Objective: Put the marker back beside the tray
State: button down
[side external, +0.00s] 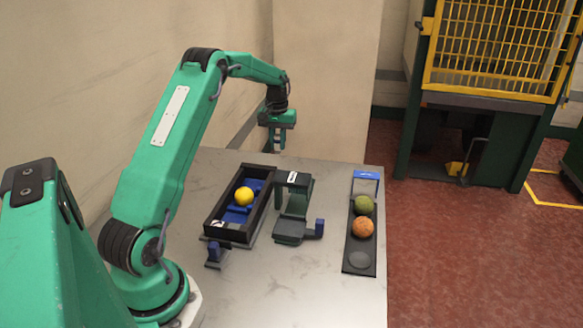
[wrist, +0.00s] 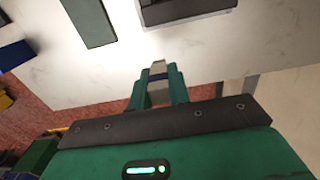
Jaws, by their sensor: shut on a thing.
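My gripper (side external: 279,146) is over the far edge of the table, high above its top and behind the dark box. In the wrist view its fingers (wrist: 158,88) are shut on a small pale thing with a dark blue band, which I take to be the marker (wrist: 158,70). Its lower end is hard to make out in the side view. A long black tray (side external: 354,262) lies at the right of the table, with a green fruit (side external: 364,205) and an orange one (side external: 363,227) in it, an empty round spot at its near end and a blue far end.
A dark box (side external: 215,207) with a blue inside holds a yellow ball (side external: 243,196). A green-grey stand (side external: 293,205) with a blue block (side external: 320,227) is between box and tray. Bare table (side external: 330,285) lies in front. A yellow-framed cage (side external: 495,45) stands beyond.

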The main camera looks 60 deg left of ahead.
aim_at(278, 153)
jog(key=shift+f, duration=0.2)
jog(key=shift+f, duration=2.7)
jog(key=shift+f, duration=0.6)
jog(key=c, duration=1.2)
grip_release()
jog(key=shift+c, duration=0.2)
jog(key=shift+o, duration=0.5)
jog(key=o, duration=0.3)
jog(key=shift+r, duration=0.1)
